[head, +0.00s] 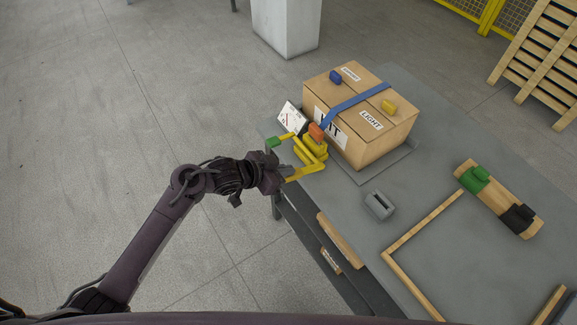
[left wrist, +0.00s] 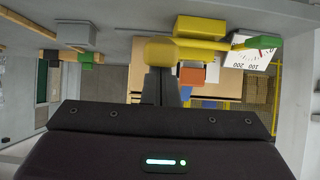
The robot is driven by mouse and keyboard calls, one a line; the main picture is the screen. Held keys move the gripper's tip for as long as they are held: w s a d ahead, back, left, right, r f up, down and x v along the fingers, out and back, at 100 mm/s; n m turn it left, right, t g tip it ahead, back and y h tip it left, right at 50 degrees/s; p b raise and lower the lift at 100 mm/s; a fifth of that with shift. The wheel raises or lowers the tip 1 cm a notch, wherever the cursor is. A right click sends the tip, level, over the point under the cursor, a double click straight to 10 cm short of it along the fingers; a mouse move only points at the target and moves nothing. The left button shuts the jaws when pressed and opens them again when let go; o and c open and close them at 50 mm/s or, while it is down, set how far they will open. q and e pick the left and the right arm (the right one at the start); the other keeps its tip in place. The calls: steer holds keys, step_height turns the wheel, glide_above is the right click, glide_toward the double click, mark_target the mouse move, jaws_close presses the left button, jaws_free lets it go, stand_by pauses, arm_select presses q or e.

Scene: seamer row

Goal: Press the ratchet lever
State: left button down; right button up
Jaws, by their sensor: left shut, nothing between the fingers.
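The ratchet (head: 312,150) is a yellow mechanism at the near left corner of a strapped carton (head: 362,112), with an orange block (head: 316,131) on it. A thin yellow bar runs from it to a green tip (head: 272,143). A lower yellow arm reaches toward my left gripper (head: 286,178). Which yellow part is the lever is unclear. In the left wrist view the shut, empty fingers (left wrist: 161,72) point at a rounded yellow end (left wrist: 160,52) and overlap it; contact cannot be told. The green tip (left wrist: 265,43) shows to its right. My right gripper is out of view.
A white dial card (head: 291,118) stands behind the ratchet. A blue strap (head: 355,103) crosses the carton. On the grey table (head: 350,225) are a grey slotted block (head: 379,204), and a wooden board with green (head: 474,179) and black (head: 518,218) pieces. Floor at left is clear.

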arm_select(q)
step_height(320, 180, down, 8)
steer(key=s+a+t+h+b, duration=0.1)
steer(key=h+b, duration=0.4)
steer(key=b, duration=0.7)
steer(key=shift+s+a+t+b, duration=0.3)
steer(key=shift+a+t+b, duration=0.15)
steer(key=shift+t, duration=0.95)
